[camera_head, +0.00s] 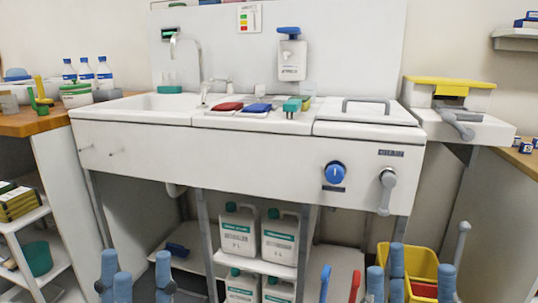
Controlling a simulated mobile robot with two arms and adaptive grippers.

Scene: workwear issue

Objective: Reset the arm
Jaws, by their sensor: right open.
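My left gripper (136,264) shows at the bottom left edge, with its blue-grey fingers pointing up and standing apart. Nothing shows between them. My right gripper (411,268) shows at the bottom right edge, also with its fingers up and apart, and it is open and empty. A yellow bin stands behind it. Both grippers are in front of the white sink unit (250,145) and below its worktop, apart from it. The arms below the fingers are cut off by the picture's lower edge.
On the unit are red (227,106) and blue (257,108) items and a lidded section (367,112). White canisters (240,228) stand on a shelf beneath. The yellow bin (413,262) is at lower right. A wooden counter (45,120) with bottles is at left.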

